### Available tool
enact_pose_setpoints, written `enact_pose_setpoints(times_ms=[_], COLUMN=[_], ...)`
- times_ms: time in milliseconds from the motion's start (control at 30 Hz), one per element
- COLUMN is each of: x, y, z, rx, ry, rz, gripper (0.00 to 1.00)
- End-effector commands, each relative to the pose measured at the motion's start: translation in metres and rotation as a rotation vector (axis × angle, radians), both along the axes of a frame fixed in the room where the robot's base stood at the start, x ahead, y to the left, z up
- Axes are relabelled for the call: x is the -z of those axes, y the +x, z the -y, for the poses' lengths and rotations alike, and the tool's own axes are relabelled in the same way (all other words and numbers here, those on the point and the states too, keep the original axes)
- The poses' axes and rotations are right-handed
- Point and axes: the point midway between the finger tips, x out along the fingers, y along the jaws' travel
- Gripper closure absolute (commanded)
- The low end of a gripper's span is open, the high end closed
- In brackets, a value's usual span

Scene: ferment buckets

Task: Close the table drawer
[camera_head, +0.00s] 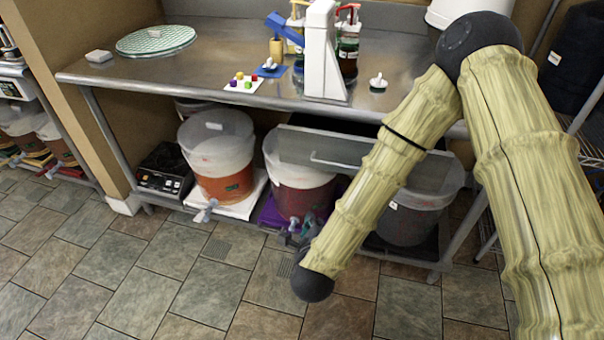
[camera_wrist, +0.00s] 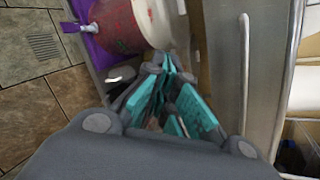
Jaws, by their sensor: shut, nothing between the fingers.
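The table drawer (camera_head: 330,143) is a grey metal front with a long bar handle, under the front edge of the steel table (camera_head: 190,75). It appears pulled out, with a dark gap behind its top edge; my arm covers part of its right side. In the wrist view the drawer front (camera_wrist: 268,50) stands at the right, with its handle (camera_wrist: 243,75) running up and down the picture. My gripper (camera_head: 300,232) is low in front of the buckets, below the drawer. In the wrist view my gripper (camera_wrist: 168,68) has teal fingers, shut and empty, apart from the handle.
Several buckets with taps, including an orange-red one (camera_head: 222,165) and a dark red one (camera_head: 298,185), stand under the table. A black scale (camera_head: 165,170) sits at their left. Bottles and a white stand (camera_head: 322,50) are on the tabletop. The tiled floor (camera_head: 130,270) in front is clear.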

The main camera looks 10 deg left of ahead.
Motion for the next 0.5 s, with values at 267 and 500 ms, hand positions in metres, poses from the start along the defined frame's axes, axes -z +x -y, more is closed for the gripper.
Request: enact_pose_setpoints(times_ms=[267, 500], x=[-0.034, -0.068], y=[0.020, 0.019], z=[-0.048, -0.068], rx=[0.241, 0.355], ry=[0.519, 0.864], rz=[0.211, 0.342], gripper=[1.00, 1.00])
